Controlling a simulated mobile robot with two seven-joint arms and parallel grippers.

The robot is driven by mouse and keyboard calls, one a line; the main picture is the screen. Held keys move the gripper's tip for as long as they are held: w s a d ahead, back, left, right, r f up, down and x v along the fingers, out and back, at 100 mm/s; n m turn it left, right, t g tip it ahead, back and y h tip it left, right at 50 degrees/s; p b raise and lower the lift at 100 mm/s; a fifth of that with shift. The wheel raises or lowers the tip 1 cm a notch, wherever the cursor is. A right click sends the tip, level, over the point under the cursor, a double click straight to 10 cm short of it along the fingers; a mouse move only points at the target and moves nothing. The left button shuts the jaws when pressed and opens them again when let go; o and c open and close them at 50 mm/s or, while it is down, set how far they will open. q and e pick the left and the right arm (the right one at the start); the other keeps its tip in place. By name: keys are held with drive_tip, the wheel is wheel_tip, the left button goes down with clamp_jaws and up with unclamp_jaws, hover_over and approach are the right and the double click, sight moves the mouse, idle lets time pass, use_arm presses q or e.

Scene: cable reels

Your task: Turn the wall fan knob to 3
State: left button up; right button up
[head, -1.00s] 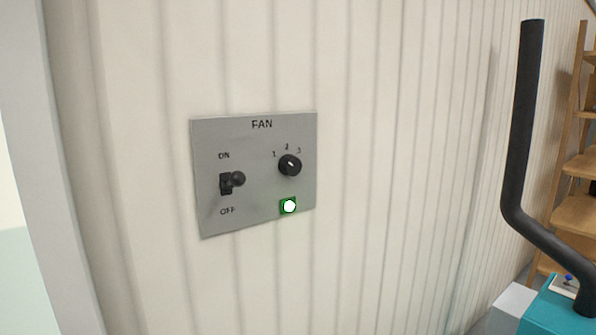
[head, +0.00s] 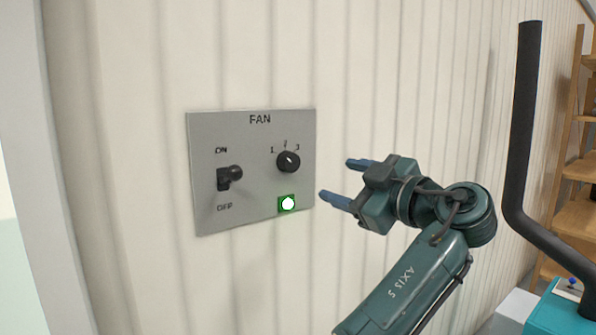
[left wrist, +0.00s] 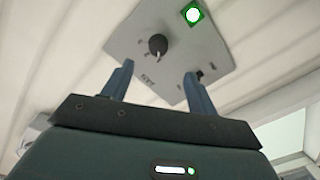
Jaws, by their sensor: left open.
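The grey fan panel (head: 252,215) is on the wall, marked FAN, with a round black knob (head: 288,161) below the numbers 1, 2 and 3. The knob's small white mark seems to point up, near the 2. My left gripper (head: 335,180) is open and empty, to the right of the panel and apart from the knob. In the left wrist view the panel appears upside down, and the knob (left wrist: 158,46) shows beyond and between the open fingers (left wrist: 159,68). My right gripper is not in view.
A black toggle switch (head: 229,177) sticks out left of the knob, between ON and OFF. A lit green-framed indicator (head: 287,204) is below the knob. A dark bent handle (head: 520,130) rises at the right, before a wooden shelf (head: 575,215).

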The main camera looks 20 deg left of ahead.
sight(293, 163)
use_arm(q)
drive_tip(key=p+x, duration=0.1)
drive_tip(key=x, duration=0.6)
drive_tip(key=r+p+x, duration=0.1)
drive_tip(key=x, duration=0.3)
drive_tip(key=shift+a+p, duration=0.3)
drive_tip(key=shift+p, duration=0.05)
drive_tip(key=shift+w+a, duration=0.4)
drive_tip(key=shift+a, duration=0.2)
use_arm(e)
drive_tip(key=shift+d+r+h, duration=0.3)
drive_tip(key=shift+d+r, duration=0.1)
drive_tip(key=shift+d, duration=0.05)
use_arm(q)
drive_tip(key=c, duration=1)
